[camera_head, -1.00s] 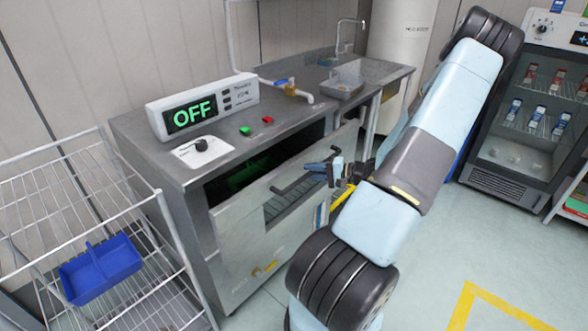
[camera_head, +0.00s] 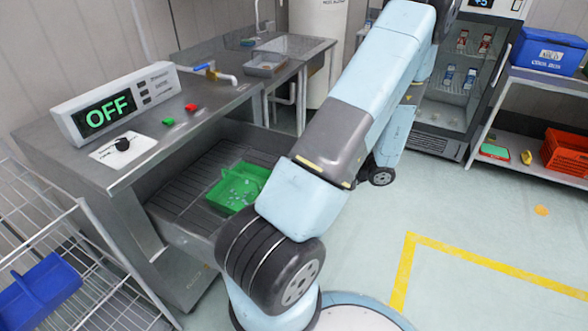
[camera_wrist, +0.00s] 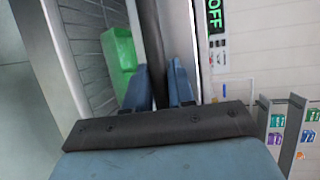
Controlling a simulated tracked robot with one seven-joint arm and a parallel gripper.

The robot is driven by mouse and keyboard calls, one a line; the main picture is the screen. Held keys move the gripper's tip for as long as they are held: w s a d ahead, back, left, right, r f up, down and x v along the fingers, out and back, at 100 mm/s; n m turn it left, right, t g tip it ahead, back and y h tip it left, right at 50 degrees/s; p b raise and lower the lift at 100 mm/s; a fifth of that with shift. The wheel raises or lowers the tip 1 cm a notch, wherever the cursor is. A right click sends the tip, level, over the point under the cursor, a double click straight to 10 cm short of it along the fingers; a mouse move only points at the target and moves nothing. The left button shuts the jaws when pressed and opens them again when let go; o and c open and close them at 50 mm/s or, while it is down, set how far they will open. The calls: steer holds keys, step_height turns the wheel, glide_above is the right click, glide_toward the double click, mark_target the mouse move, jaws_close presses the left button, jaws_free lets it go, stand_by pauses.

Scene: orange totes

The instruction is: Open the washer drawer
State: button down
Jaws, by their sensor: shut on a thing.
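The washer drawer (camera_head: 180,198) stands pulled out from the grey steel washer, its slatted floor in view. A green tray (camera_head: 237,188) with small clear items lies in the drawer; it also shows in the wrist view (camera_wrist: 118,50). In the wrist view, my gripper (camera_wrist: 160,78) has its two blue fingers on either side of a dark bar, the drawer handle (camera_wrist: 151,40), and is shut on it. In the head view, my arm hides the gripper, the handle and the drawer's right part. The washer display (camera_head: 106,112) reads OFF.
A white wire rack (camera_head: 75,235) with a blue bin (camera_head: 38,290) stands close at the left of the washer. A sink counter (camera_head: 290,50) is behind. A fridge (camera_head: 462,75) and a shelf with bins (camera_head: 515,110) stand at the right. The floor on the right is clear.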

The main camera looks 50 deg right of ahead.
steer(key=shift+s+d+f, duration=0.15)
steer(key=shift+s, duration=0.9)
steer(key=c, duration=1.1)
jaws_free()
steer(key=shift+o, duration=0.2)
steer(key=shift+d, duration=0.1)
steer(key=v, duration=1.3)
steer(key=shift+s, duration=0.3)
steer(key=shift+d, duration=0.1)
